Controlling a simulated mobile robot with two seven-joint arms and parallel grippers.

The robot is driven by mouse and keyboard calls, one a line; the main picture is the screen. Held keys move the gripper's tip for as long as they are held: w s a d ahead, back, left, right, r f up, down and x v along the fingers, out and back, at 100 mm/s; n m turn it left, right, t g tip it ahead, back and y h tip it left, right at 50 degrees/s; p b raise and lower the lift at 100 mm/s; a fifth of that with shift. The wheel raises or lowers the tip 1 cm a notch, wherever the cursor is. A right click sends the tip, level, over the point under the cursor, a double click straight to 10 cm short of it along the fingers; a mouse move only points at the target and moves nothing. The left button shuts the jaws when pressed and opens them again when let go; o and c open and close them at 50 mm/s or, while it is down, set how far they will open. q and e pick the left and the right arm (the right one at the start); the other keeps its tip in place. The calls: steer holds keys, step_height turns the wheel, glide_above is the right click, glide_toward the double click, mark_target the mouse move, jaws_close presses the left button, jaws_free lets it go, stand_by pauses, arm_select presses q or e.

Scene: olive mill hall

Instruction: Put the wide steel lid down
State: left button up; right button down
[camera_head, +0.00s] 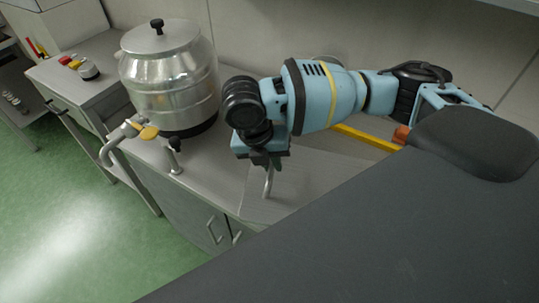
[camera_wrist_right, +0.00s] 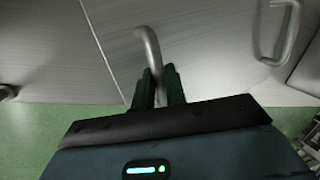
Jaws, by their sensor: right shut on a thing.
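The wide steel lid (camera_head: 310,182) is a flat, brushed grey panel at the right end of the steel counter in the head view. Its far part is hidden behind my right arm. A bent steel rod handle (camera_head: 268,183) stands up from its near left part. My right gripper (camera_head: 268,162) is above that handle. In the right wrist view, the fingers of my right gripper (camera_wrist_right: 158,88) are shut on the handle (camera_wrist_right: 148,45), with the lid's panel (camera_wrist_right: 215,60) behind it. The lid looks about level with the counter; I cannot tell if a gap remains. My left gripper is out of view.
A round steel vessel (camera_head: 168,85) with a black-knobbed cover and a tap stands left on the counter. A pipe (camera_head: 112,142) bends beside it. A yellow bar (camera_head: 368,136) lies behind my arm. Cabinet handles (camera_head: 212,230) face the green floor (camera_head: 60,215).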

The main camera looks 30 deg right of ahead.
steer(key=shift+w+d+f, duration=0.1)
steer(key=shift+w+d, duration=0.25)
steer(key=shift+w, duration=0.35)
steer(key=shift+w+d, duration=0.4)
steer(key=shift+w, duration=0.3)
steer(key=shift+w+d+f, duration=0.1)
steer(key=shift+w+d, duration=0.25)
steer(key=shift+w, duration=0.35)
step_height(320, 180, down, 3)
steer(key=shift+f, duration=0.2)
steer(key=c, duration=1.4)
jaws_free()
steer(key=shift+s, duration=0.1)
steer(key=shift+c, duration=0.2)
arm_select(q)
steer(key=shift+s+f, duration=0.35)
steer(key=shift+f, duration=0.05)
arm_select(e)
steer(key=shift+r, duration=0.1)
steer(key=shift+a+r, duration=0.15)
steer(key=shift+r, duration=0.2)
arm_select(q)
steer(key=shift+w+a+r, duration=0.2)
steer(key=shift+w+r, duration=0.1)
arm_select(e)
steer(key=v, duration=1.1)
